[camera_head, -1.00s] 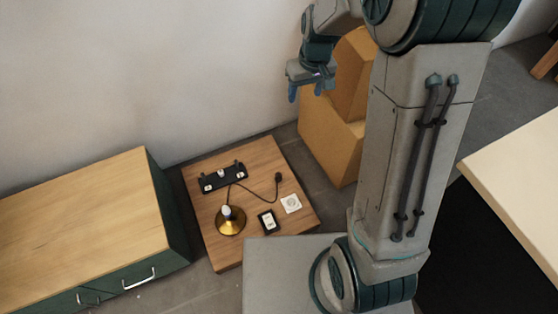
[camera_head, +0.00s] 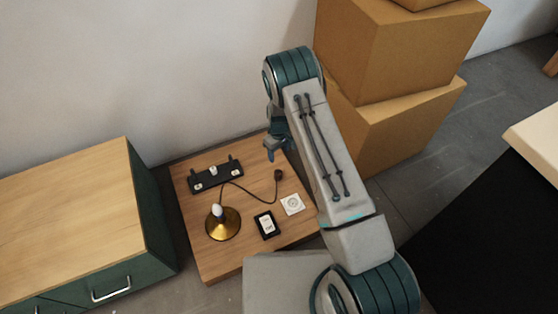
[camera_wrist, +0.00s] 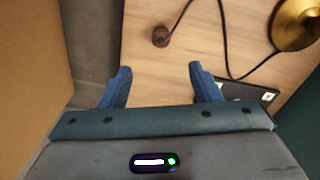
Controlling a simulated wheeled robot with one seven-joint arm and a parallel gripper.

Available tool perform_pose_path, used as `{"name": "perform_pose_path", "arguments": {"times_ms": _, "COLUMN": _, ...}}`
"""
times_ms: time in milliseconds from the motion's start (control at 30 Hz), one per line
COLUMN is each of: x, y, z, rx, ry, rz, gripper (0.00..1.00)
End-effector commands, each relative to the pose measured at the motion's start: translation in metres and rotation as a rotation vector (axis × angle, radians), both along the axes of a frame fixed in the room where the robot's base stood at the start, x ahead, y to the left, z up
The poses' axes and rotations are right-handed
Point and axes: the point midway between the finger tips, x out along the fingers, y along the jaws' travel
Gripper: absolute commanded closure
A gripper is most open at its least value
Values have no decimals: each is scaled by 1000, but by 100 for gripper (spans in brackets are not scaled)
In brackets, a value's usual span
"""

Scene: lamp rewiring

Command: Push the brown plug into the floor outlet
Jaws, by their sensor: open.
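The brown plug (camera_head: 278,175) lies on the low wooden board, at the end of a dark cord. It also shows in the wrist view (camera_wrist: 161,37), beyond my open fingers and apart from them. The white floor outlet (camera_head: 292,204) is on the board just below the plug in the head view; it is not in the wrist view. My gripper (camera_head: 271,150) is open and empty near the board's back edge, partly hidden by my arm. Its two blue fingers show in the wrist view (camera_wrist: 158,86).
On the board (camera_head: 250,244) are a brass lamp base (camera_head: 226,226) joined to the cord, a black holder (camera_head: 216,176) and a black-framed switch (camera_head: 266,225). A cabinet (camera_head: 80,220) stands left. Stacked cardboard boxes (camera_head: 400,50) stand behind and right of my arm.

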Motion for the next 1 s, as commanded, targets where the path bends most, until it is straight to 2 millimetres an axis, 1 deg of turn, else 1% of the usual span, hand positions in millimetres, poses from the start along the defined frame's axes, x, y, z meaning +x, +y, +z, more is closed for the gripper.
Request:
{"name": "perform_pose_path", "arguments": {"times_ms": 33, "x": 0, "y": 1, "z": -12, "rx": -3, "ry": 2, "rz": 7, "gripper": 43}}
{"name": "perform_pose_path", "arguments": {"times_ms": 267, "x": -1, "y": 1, "z": -35, "rx": -6, "ry": 4, "rz": 18, "gripper": 43}}
{"name": "perform_pose_path", "arguments": {"times_ms": 367, "x": -1, "y": 1, "z": -52, "rx": -5, "ry": 5, "rz": 16, "gripper": 43}}
{"name": "perform_pose_path", "arguments": {"times_ms": 700, "x": -1, "y": 2, "z": -119, "rx": -5, "ry": 4, "rz": 16, "gripper": 43}}
{"name": "perform_pose_path", "arguments": {"times_ms": 833, "x": -2, "y": 1, "z": -139, "rx": -5, "ry": 5, "rz": 17, "gripper": 43}}
{"name": "perform_pose_path", "arguments": {"times_ms": 1000, "x": -1, "y": 1, "z": -153, "rx": -5, "ry": 2, "rz": 16, "gripper": 43}}
